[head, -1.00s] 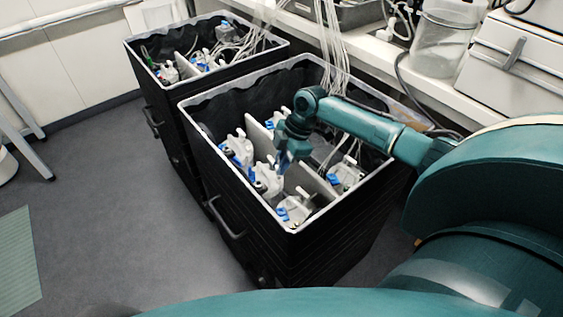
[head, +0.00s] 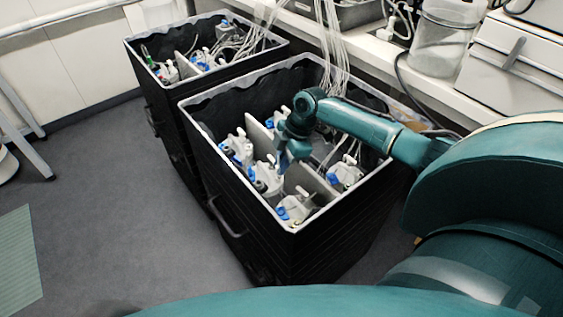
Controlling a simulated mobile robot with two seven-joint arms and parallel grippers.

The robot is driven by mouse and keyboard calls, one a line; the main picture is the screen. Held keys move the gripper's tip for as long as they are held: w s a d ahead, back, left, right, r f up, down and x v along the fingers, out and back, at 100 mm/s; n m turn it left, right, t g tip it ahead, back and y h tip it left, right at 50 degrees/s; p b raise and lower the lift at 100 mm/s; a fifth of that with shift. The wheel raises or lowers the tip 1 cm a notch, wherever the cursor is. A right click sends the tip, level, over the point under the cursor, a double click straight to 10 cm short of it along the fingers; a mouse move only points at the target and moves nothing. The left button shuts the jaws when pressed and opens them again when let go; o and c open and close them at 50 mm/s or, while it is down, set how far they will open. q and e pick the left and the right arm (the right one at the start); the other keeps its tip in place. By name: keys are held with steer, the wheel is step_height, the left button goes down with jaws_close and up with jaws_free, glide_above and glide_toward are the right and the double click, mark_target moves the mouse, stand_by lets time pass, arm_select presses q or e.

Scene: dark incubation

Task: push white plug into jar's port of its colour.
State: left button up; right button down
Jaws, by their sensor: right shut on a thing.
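Several whitish jars with blue parts stand in the near black bin (head: 262,250). My right gripper (head: 283,172) reaches down into this bin from the right, fingers pointing down. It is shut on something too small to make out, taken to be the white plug. Just below and left of the fingertips is a jar (head: 268,181) near the middle of the bin; I cannot tell whether they touch. Other jars stand at the left (head: 239,148), front (head: 297,207) and right (head: 346,172). The port and its colour are too small to tell. My left gripper is not in view.
A pale divider (head: 312,178) runs through the near bin, and its raised rim (head: 187,104) surrounds the jars. White tubes (head: 331,45) hang into it from behind. A second black bin (head: 160,105) with jars stands behind left.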

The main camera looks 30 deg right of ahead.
steer(key=shift+f+b, duration=0.4)
steer(key=shift+f, duration=0.35)
steer(key=c, duration=1.4)
jaws_free()
steer(key=p+v, duration=0.1)
steer(key=v, duration=1.2)
steer(key=shift+r+p, duration=0.15)
steer(key=shift+p, duration=0.15)
